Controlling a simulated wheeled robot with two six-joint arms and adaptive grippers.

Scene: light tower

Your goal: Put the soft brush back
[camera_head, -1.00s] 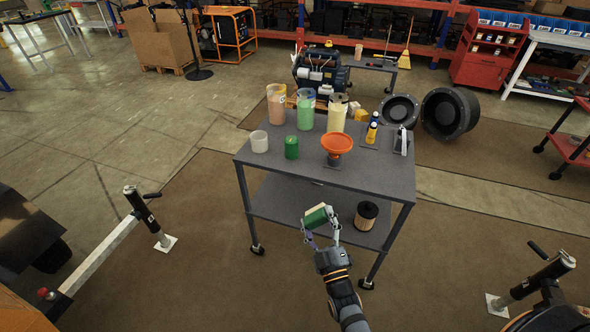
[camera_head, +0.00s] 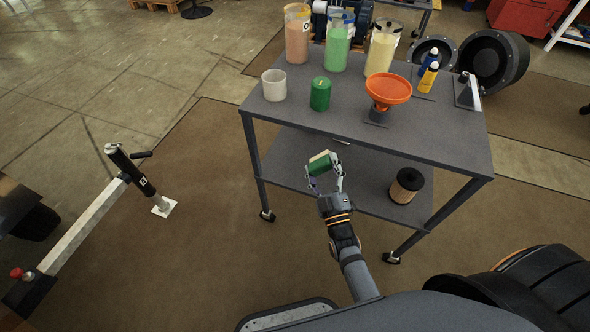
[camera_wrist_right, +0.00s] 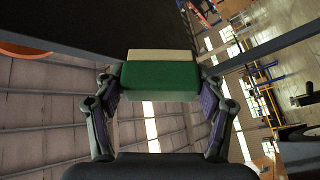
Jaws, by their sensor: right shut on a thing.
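The soft brush is a green block with a pale cream side; it shows in the head view (camera_head: 321,163) and in the wrist view (camera_wrist_right: 160,78). My right gripper (camera_head: 325,175) is shut on it, one finger on each short side; the fingers also show in the right wrist view (camera_wrist_right: 158,98). In the head view the brush is in front of the cart, below the level of its grey top (camera_head: 440,140) and over the near edge of the lower shelf (camera_head: 290,160). My left gripper is out of view.
On the cart top stand a white cup (camera_head: 274,86), a green can (camera_head: 320,94), an orange funnel (camera_head: 388,90), several tall jars and two small bottles (camera_head: 428,77). A grey stand (camera_head: 467,92) is at the right end. A filter (camera_head: 406,186) stands on the lower shelf.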

